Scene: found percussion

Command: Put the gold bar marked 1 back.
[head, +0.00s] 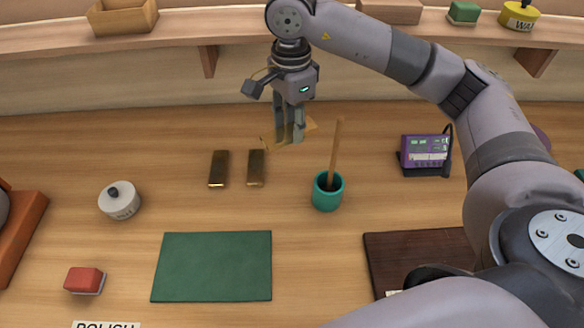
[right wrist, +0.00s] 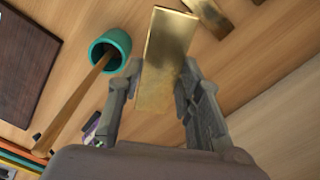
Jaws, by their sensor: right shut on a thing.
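My right gripper (head: 290,138) is shut on a gold bar (head: 310,126) and holds it above the table, behind the teal cup. In the right wrist view the held gold bar (right wrist: 165,60) sits between both fingers (right wrist: 158,88), its broad face toward the camera. No number is readable on it. Two more gold bars stand or lie side by side on the table, a left one (head: 218,169) and a right one (head: 256,168), left of and in front of the gripper. Their marks are not readable. My left gripper is not in view.
A teal cup (head: 327,195) holds a wooden stick (head: 336,150) that rises close to the right of the gripper. A green mat (head: 212,267), white pot (head: 120,203), red block (head: 84,280) and purple device (head: 425,153) are around. A shelf (head: 220,27) runs behind.

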